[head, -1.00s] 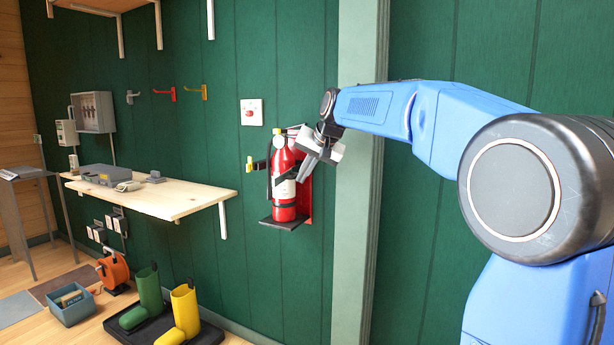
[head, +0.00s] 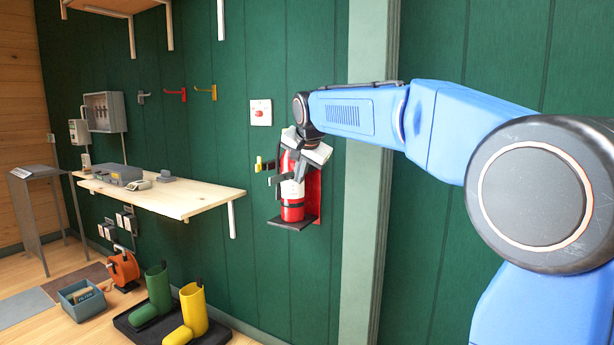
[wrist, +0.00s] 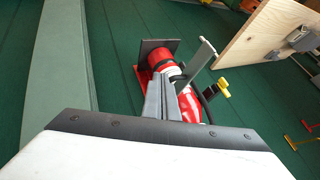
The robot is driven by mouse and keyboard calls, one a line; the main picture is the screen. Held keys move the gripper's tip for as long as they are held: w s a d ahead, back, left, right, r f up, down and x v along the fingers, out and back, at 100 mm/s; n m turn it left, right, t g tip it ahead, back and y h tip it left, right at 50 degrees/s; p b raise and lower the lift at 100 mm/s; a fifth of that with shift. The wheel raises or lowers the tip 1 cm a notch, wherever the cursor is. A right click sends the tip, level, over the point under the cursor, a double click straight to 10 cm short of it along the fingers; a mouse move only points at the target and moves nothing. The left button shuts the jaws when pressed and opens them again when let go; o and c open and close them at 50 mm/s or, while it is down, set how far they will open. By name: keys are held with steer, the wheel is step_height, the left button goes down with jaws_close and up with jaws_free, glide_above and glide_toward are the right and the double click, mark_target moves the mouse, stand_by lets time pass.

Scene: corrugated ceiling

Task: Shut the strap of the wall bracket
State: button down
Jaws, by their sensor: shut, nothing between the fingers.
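The wall bracket holds a red fire extinguisher (head: 292,211) upright on a dark shelf (head: 292,223) with a red back plate (head: 314,190). In the wrist view the extinguisher (wrist: 195,106) appears tilted, with the dark shelf (wrist: 158,54) above it. A black piece with a yellow end (head: 258,164) sticks out left of the extinguisher; it also shows in the wrist view (wrist: 222,83). A light grey bar (wrist: 202,60) stands off the extinguisher and may be the strap. My gripper (wrist: 162,90) is shut and empty in front of the extinguisher, partly hiding it. Contact cannot be told.
A wooden shelf (head: 170,197) with grey devices is on the wall to the left. A red switch (head: 260,112) is above the bracket, and a pale green post (head: 362,220) stands to its right. Green and yellow boots (head: 192,310) stand on a black tray below.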

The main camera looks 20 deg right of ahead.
mark_target(287, 174)
steer(key=a+m+h, duration=0.1)
steer(key=w+a+m, duration=0.1)
steer(key=a+m+h, duration=0.1)
steer(key=shift+w+a+m+h, duration=0.25)
steer(key=shift+w+m+h, duration=0.05)
steer(key=w+a+m+g+h, duration=0.3)
steer(key=w+m, duration=0.3)
steer(key=w, duration=0.4)
steer(key=shift+w+a+m+h, duration=0.3)
steer(key=shift+w+a+m, duration=0.1)
steer(key=shift+a, duration=0.5)
steer(key=shift+w, duration=0.15)
steer(key=shift+f, duration=0.1)
